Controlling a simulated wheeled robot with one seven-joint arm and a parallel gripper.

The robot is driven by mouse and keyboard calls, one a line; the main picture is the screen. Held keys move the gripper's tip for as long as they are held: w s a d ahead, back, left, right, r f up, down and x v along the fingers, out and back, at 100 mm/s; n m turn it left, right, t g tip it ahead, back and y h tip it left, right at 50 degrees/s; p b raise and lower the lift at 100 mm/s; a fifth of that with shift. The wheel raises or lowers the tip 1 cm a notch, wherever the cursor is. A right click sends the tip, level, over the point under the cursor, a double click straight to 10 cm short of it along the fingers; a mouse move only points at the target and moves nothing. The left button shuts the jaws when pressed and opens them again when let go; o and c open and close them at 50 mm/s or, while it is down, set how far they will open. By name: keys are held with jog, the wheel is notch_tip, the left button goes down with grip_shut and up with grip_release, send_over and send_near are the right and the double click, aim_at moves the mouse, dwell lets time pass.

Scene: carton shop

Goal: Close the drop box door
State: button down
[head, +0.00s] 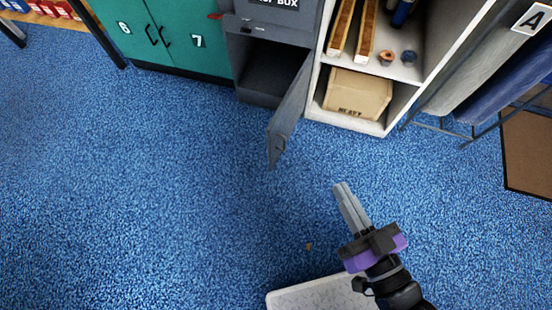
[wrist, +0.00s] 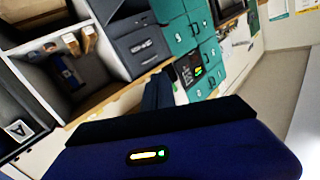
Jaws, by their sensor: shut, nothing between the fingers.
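The grey drop box (head: 272,32) stands at the top middle of the head view, with a white label on its upper front. Its lower door (head: 289,115) is hinged on the right side and swung wide open toward me, so the dark inside shows. A small handle or latch sits on the door near its free edge. My gripper (head: 341,187) is shut and empty over the blue floor, to the right of the door and nearer to me, apart from it. The drop box also shows tilted in the wrist view (wrist: 140,46); the door is hard to make out there.
A white shelf (head: 384,127) with a carton (head: 357,93) marked heavy stands right of the drop box. Green numbered lockers (head: 172,30) stand to its left. A rack with rolls (head: 470,85) is at the far right. The blue floor before the door is clear.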

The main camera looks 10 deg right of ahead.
jog(key=w+a+f+m+b, duration=0.1)
jog(key=w+f+m+b, duration=0.25)
jog(key=f+b, duration=0.4)
jog(key=w+a+f+m+t+y+b, duration=0.15)
jog(key=w+f+b, duration=0.35)
jog(key=f, duration=0.6)
jog(key=w+a+f+m+h+b, duration=0.15)
jog(key=w+f+m+b, duration=0.25)
jog(key=f+b, duration=0.45)
jog(key=m+h+b, duration=0.1)
jog(key=m+b, duration=0.1)
jog(key=m, duration=0.5)
send_near(272, 142)
jog(key=w+d, duration=0.3)
jog(key=w+a, duration=0.2)
jog(key=shift+w+a+r, duration=0.1)
jog(key=shift+a+r, duration=0.2)
jog(key=shift+r, duration=0.1)
jog(key=shift+w+a+f, duration=0.1)
jog(key=shift+w+a, duration=0.2)
jog(key=shift+a, duration=0.1)
jog(key=shift+p, duration=0.3)
